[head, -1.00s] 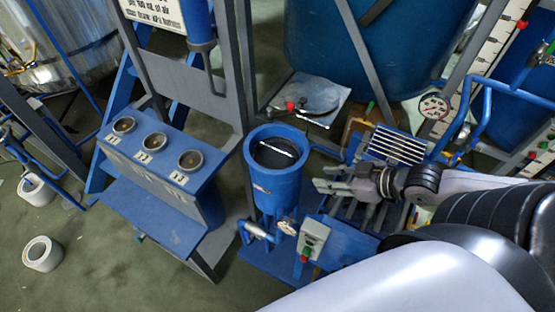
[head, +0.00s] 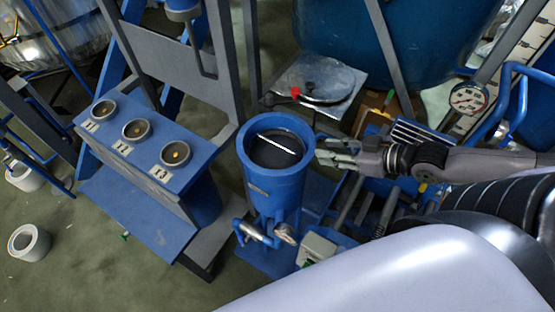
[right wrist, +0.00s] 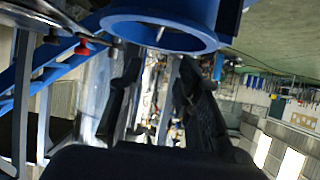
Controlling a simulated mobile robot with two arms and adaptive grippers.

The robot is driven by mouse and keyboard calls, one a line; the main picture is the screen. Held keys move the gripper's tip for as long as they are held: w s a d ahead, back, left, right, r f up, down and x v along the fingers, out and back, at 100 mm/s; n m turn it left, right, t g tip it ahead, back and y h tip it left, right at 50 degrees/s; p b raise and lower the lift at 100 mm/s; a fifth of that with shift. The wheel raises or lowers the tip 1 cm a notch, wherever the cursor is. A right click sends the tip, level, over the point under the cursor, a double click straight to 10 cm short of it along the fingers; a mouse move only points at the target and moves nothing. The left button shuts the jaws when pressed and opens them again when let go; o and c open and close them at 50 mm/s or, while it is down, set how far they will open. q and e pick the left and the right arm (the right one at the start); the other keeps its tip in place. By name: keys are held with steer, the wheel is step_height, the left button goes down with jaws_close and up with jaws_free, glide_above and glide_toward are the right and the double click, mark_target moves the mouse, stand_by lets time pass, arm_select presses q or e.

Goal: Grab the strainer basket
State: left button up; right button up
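The strainer basket (head: 268,155) is a dark round insert inside the top of an upright blue cylindrical housing (head: 272,188), with a thin white bar handle (head: 281,144) across its mouth. My right gripper (head: 322,150) is just right of the housing's rim, level with its mouth in the picture, and holds nothing. In the right wrist view its two dark fingers (right wrist: 160,70) stand apart, with the blue housing rim (right wrist: 165,38) beyond them at the top. The basket is not clearly seen there. My left gripper is not in view.
A grey plate with a lid and red knob (head: 318,85) lies behind. Pipes and a gauge (head: 466,98) are at the right.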

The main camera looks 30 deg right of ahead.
steer(key=b, duration=0.4)
glide_toward(279, 145)
steer(key=shift+w+a+r, duration=0.1)
steer(key=shift+a+r, duration=0.05)
steer(key=shift+a, duration=0.1)
steer(key=shift+x, duration=2.15)
steer(key=x, duration=0.2)
steer(key=p+x, duration=0.1)
steer(key=x, duration=0.1)
steer(key=shift+w+d, duration=0.15)
steer(key=shift+d, duration=0.1)
steer(key=shift+w+a+f, duration=0.3)
steer(key=shift+w+f, duration=0.1)
steer(key=shift+f, duration=0.1)
